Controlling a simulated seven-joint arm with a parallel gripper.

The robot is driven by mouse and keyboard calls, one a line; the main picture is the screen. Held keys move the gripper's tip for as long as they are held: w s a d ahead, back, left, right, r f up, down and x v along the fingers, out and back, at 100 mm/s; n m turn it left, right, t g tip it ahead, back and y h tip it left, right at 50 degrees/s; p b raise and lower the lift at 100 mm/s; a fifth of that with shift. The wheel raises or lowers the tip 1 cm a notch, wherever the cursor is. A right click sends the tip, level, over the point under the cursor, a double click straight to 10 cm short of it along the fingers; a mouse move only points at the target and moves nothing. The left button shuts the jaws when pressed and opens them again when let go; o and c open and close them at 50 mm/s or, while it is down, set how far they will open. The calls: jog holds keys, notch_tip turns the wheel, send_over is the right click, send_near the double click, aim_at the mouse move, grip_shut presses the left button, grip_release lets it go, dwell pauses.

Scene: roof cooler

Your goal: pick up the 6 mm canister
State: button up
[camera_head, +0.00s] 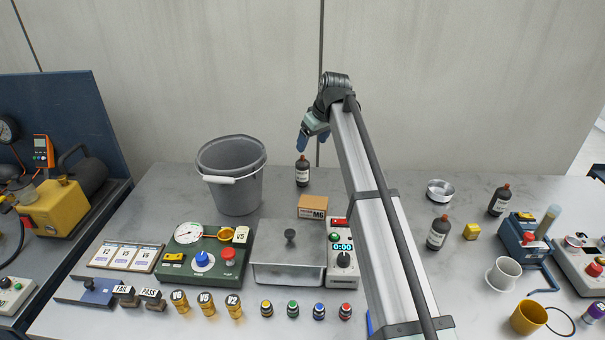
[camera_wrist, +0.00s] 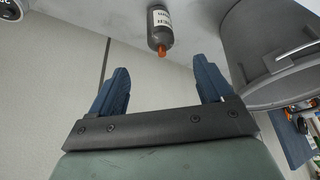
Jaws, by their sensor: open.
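Several small dark canisters with coloured tops stand in a row at the table's front: yellow (camera_head: 266,308), green (camera_head: 293,309), blue (camera_head: 319,310) and red (camera_head: 345,311). Their markings are too small for me to tell which, if any, is the 6 mm one. My gripper (camera_head: 302,143) is far behind them, raised at the back of the table near a brown bottle (camera_head: 302,173). In the wrist view my gripper (camera_wrist: 162,82) is open, with nothing between its blue fingers. The bottle (camera_wrist: 160,28) shows beyond the fingertips, apart from them. No small canister shows in the wrist view.
A grey bucket (camera_head: 232,178) stands left of the bottle, with a cardboard M6 box (camera_head: 313,207) in front. A lidded metal box (camera_head: 288,268), a timer (camera_head: 342,263) and a green gauge unit (camera_head: 208,256) stand behind the canisters. Gold labelled cylinders (camera_head: 205,304) stand left of them.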

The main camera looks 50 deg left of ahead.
aim_at(304, 160)
jog(key=x, duration=1.2)
jog(key=shift+a, duration=0.15)
jog(key=c, duration=1.3)
